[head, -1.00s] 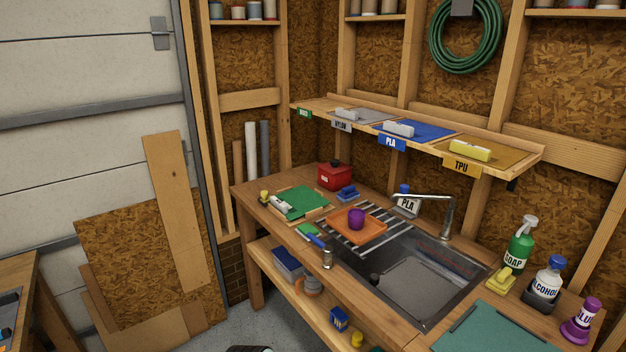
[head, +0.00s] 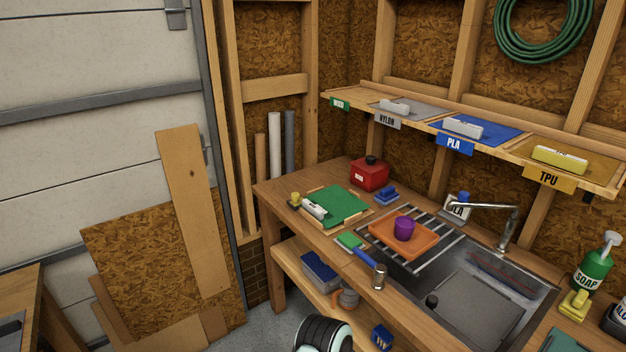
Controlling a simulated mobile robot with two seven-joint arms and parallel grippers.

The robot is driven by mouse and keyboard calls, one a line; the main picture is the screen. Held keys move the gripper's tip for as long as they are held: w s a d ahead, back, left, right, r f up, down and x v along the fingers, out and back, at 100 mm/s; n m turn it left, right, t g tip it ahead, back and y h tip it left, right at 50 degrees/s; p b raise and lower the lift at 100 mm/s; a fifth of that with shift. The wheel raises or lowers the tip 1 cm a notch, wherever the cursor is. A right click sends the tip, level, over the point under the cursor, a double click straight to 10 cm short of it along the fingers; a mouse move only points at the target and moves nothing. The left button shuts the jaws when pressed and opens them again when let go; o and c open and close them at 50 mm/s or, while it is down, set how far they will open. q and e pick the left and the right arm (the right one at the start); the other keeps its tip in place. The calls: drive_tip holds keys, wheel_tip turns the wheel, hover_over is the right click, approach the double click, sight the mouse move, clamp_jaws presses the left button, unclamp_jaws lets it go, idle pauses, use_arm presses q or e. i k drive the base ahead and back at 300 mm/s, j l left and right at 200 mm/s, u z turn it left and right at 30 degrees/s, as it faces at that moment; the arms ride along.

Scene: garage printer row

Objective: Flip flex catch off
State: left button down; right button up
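No part is plainly readable as the flex catch. The yellow bay labelled TPU (head: 548,178) is at the right end of the wall shelf, with a yellow and white block (head: 560,158) on it. White blocks lie on the blue PLA bay (head: 490,131) and the grey NYLON bay (head: 413,112). A green board (head: 343,206) lies on the bench's left end, with a white and green block (head: 315,208) at its front left corner. Any small lever on these is too small to tell. Neither gripper shows; one rounded black and white part of mine is at the bottom edge.
A sink (head: 480,310) with a faucet (head: 500,207) is set in the bench. An orange tray (head: 420,243) with a purple cup (head: 404,228) rests on the rack. A red box (head: 369,176) stands behind. A soap bottle (head: 594,270) and yellow brush (head: 574,304) are at right.

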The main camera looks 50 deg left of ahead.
sight(295, 197)
drive_tip(key=j+z, duration=0.15)
drive_tip(key=j, duration=0.55)
drive_tip(key=k+j+z, duration=0.2)
drive_tip(key=j, duration=0.55)
drive_tip(key=j+z, duration=0.15)
drive_tip(key=j, duration=0.55)
drive_tip(key=k+j, duration=0.1)
drive_tip(key=j, duration=0.95)
drive_tip(key=k+j, duration=0.15)
drive_tip(key=j, duration=0.4)
drive_tip(key=k+j, duration=0.1)
drive_tip(key=j, duration=0.4)
